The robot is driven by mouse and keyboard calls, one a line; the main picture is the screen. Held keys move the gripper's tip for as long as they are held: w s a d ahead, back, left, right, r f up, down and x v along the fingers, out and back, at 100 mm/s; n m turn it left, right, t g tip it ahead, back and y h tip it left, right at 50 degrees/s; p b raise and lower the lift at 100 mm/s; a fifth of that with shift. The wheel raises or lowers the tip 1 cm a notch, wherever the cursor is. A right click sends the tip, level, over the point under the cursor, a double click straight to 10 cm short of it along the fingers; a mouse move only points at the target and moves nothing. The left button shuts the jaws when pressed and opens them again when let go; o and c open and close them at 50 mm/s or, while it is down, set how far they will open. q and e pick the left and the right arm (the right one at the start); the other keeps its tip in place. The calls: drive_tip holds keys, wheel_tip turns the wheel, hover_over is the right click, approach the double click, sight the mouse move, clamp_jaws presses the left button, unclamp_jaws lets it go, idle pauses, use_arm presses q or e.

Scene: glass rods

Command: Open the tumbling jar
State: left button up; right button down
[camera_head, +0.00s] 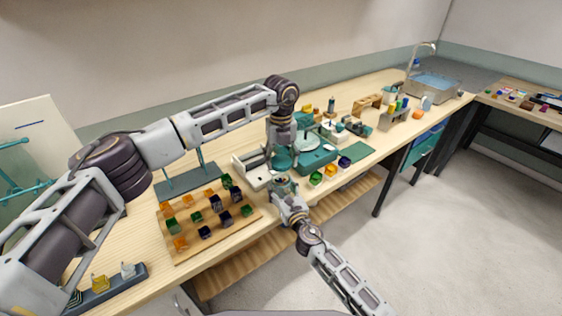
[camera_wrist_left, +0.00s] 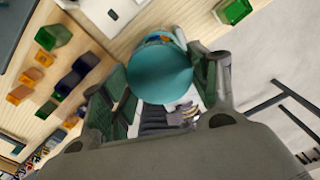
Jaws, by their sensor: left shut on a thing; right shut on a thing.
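The tumbling jar shows in the left wrist view as a round teal lid (camera_wrist_left: 160,75) with a little blue and orange of the body (camera_wrist_left: 157,38) at its far edge. My left gripper (camera_wrist_left: 166,80) has its fingers on both sides of the lid and is shut on it. In the head view, my left gripper (camera_head: 282,160) points down from above. My right gripper (camera_head: 281,184) is just below it, at the table's front edge, and is shut on the jar. The grippers hide most of the jar in the head view. Whether lid and body are apart cannot be told.
A wooden board (camera_head: 190,245) with several coloured glass blocks lies left of the grippers. A teal device (camera_head: 316,160) and a green mat (camera_head: 357,151) are to the right, with small coloured blocks (camera_head: 330,170) in front. A sink (camera_head: 432,88) is at the far end.

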drive_tip(key=shift+c, duration=1.6)
unclamp_jaws()
drive_tip(key=shift+s, duration=0.1)
drive_tip(key=v, duration=1.1)
drive_tip(key=shift+s+d, duration=0.25)
drive_tip(key=shift+s, duration=0.1)
